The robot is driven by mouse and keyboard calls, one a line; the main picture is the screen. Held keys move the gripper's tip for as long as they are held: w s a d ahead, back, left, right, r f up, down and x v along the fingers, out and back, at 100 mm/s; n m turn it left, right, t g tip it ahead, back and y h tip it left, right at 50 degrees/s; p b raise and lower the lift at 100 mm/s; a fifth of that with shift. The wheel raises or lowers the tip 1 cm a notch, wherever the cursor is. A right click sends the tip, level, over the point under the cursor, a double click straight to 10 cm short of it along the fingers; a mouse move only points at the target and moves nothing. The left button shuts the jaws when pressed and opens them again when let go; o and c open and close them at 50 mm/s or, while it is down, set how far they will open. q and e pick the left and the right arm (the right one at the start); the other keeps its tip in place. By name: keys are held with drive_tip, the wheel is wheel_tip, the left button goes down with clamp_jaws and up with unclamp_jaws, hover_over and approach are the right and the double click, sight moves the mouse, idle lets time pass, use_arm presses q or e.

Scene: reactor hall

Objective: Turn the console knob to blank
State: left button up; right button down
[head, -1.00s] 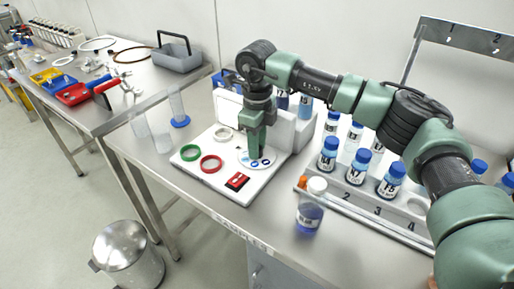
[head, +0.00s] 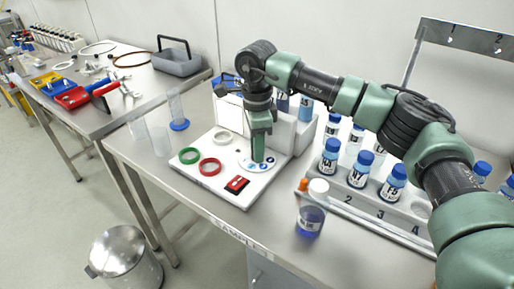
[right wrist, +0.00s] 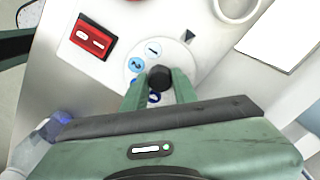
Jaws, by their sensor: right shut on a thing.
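The console (head: 219,187) is a white slab on the steel bench with a raised white block behind. Its knob (right wrist: 159,77) shows dark and round in the right wrist view, between my right fingertips, at the middle of a white dial (right wrist: 133,57) with blue position marks. My right gripper (head: 258,158) points down over the dial and is shut on the knob; it also shows in the right wrist view (right wrist: 159,84). The fingers hide part of the dial and its lower marks. A small dark triangle (right wrist: 188,36) lies beside the dial. I cannot read the knob's pointing. My left gripper is not in view.
A red switch (head: 237,184), a red ring (head: 210,166), a green ring (head: 189,155) and a white ring (head: 222,136) are on the console. A jar of blue liquid (head: 310,217) and a rack (head: 365,197) of blue-capped bottles stand right. Clear cylinders stand left.

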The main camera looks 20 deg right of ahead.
drive_tip(key=shift+r, duration=0.1)
idle(0.3)
drive_tip(key=c, duration=1.1)
unclamp_jaws()
wheel_tip(320, 180, up, 8)
drive_tip(key=shift+f+b, duration=0.1)
drive_tip(key=shift+b, duration=0.3)
